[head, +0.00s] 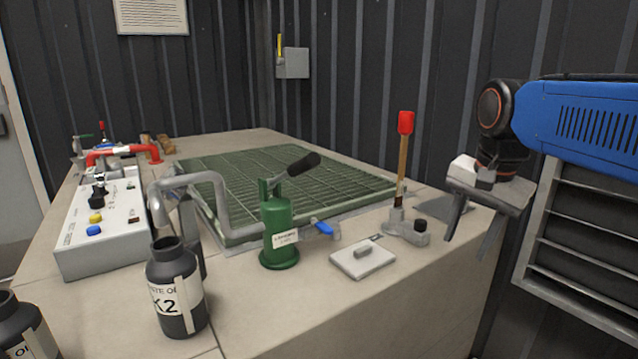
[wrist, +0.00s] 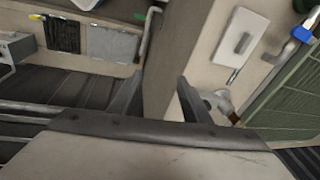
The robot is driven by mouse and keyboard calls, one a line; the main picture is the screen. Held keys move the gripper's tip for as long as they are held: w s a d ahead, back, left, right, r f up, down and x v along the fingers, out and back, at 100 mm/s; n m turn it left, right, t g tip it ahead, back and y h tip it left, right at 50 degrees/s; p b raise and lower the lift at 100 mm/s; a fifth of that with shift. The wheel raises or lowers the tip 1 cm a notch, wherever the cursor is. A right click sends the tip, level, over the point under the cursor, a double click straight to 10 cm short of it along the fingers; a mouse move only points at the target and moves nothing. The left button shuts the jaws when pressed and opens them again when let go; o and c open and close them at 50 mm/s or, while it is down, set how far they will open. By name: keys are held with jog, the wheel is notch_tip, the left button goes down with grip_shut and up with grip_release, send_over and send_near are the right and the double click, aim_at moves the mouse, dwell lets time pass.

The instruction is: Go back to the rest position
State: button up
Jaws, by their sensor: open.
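My gripper (head: 478,222) is at the right in the head view, at the end of my blue arm. It points down beside the bench's right edge, apart from everything on the bench. Its two fingers are spread, with nothing between them. In the wrist view my gripper (wrist: 160,95) shows both fingers apart, with the bench edge behind them. No held object shows in either view.
The bench (head: 385,300) carries a green hand pump (head: 280,230), a red-tipped lever (head: 404,150), a white plate (head: 363,257), a dark bottle (head: 178,290) and a control box (head: 100,230). A louvred panel (head: 585,240) stands right of my gripper.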

jog(key=s+f+n+t, duration=0.2)
jog(key=s+f+n, duration=0.7)
jog(key=s+f, duration=0.6)
notch_tip(320, 180, down, 3)
jog(key=shift+d+r+n, duration=0.2)
jog(key=shift+d+n, duration=0.15)
jog(key=shift+n, duration=0.05)
